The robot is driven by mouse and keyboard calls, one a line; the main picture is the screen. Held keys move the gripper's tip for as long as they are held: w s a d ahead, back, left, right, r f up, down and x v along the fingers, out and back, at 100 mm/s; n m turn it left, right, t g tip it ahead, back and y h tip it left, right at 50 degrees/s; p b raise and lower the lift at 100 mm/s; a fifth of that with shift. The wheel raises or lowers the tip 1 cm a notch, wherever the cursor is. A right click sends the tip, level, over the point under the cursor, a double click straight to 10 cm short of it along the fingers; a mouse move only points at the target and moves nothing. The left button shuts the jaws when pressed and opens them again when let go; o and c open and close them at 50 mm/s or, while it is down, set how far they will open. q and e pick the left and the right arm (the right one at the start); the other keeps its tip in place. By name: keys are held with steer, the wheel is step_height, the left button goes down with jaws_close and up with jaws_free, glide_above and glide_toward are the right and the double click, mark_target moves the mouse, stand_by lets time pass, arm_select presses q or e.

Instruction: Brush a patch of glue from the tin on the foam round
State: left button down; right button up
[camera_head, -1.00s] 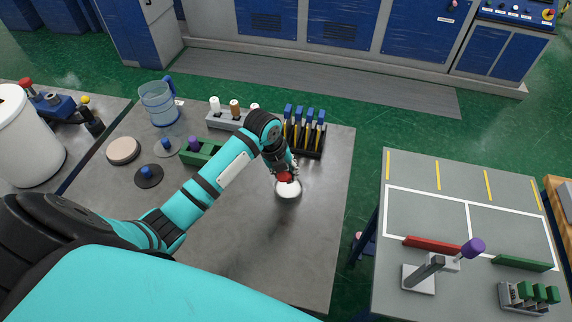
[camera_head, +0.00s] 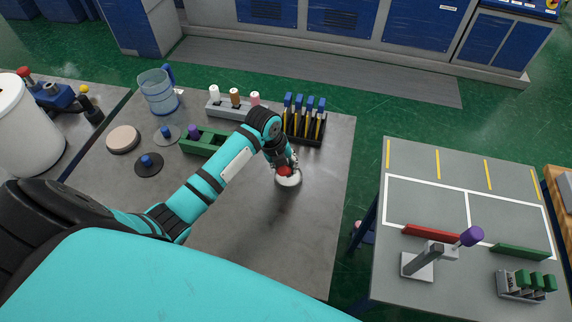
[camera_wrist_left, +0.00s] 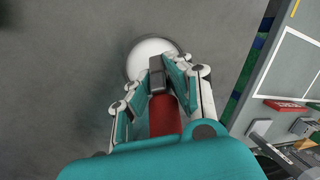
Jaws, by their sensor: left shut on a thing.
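My left gripper (camera_head: 284,165) is shut on the red handle of a brush (camera_wrist_left: 165,115). In the left wrist view the handle runs away from my left gripper (camera_wrist_left: 160,85) to a dark collar. The collar lies in front of a round tin with a white top (camera_wrist_left: 147,50). In the head view the tin (camera_head: 289,181) stands on the grey bench, right below the gripper. The brush tip is hidden, so I cannot tell if it touches the glue. The foam round, a beige disc (camera_head: 123,139), lies flat at the left of the bench. My right gripper is not in view.
A rack of blue-topped tools (camera_head: 304,125), a grey holder with rolls (camera_head: 228,108) and a green block (camera_head: 200,142) stand along the bench's back. A clear jug (camera_head: 158,95) and two blue-knobbed discs are near the foam round. The bench front is clear.

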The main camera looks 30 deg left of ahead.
mark_target(286, 170)
arm_select(q)
steer(key=shift+s+f, duration=0.1)
steer(key=shift+f, duration=0.4)
stand_by(1.8)
steer(key=shift+r, duration=3.55)
